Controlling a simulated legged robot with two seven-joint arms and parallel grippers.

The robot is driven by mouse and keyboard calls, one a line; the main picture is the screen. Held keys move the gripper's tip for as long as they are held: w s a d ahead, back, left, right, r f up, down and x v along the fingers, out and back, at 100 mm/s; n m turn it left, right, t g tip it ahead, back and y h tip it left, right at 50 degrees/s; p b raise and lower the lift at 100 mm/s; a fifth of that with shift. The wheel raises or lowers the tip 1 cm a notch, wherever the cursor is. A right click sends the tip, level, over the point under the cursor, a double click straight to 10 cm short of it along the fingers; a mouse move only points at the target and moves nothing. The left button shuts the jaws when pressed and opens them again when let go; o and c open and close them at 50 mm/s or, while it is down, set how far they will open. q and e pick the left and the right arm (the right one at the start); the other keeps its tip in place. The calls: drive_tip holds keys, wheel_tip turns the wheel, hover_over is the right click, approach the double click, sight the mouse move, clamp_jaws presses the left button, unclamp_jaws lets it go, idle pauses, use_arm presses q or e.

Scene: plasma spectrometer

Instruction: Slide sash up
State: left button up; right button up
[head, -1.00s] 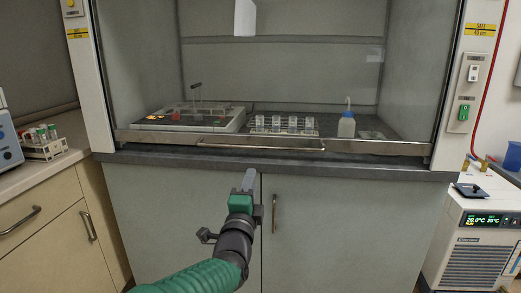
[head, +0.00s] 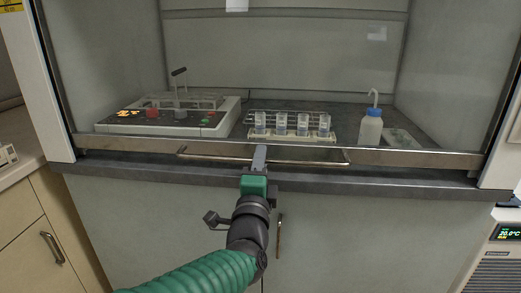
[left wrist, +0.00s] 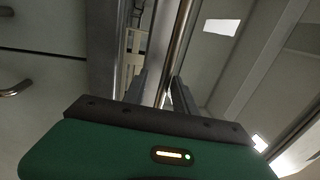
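The fume hood sash is down, with its metal bottom rail (head: 400,157) close above the dark bench lip. A long horizontal bar handle (head: 310,162) runs along the front of the rail. My left gripper (head: 259,152) is at the middle of this handle, its fingers pointing toward it. In the left wrist view the fingers (left wrist: 158,82) are apart, and the handle bar (left wrist: 180,45) runs in the gap between them or just beyond. Contact cannot be told. My right gripper is not in view.
Behind the sash stand a control unit (head: 165,115), a rack of several cups (head: 290,126) and a wash bottle (head: 371,126). Below are grey cabinet doors (head: 370,225) with a vertical handle (head: 280,235). A chiller (head: 500,255) stands at the lower right.

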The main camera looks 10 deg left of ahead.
use_arm(q)
drive_tip(key=shift+w+r, duration=0.15)
drive_tip(key=shift+w, duration=0.1)
drive_tip(key=shift+s+d+r, duration=0.1)
drive_tip(key=shift+d, duration=0.05)
drive_tip(key=shift+c, duration=1)
clamp_jaws()
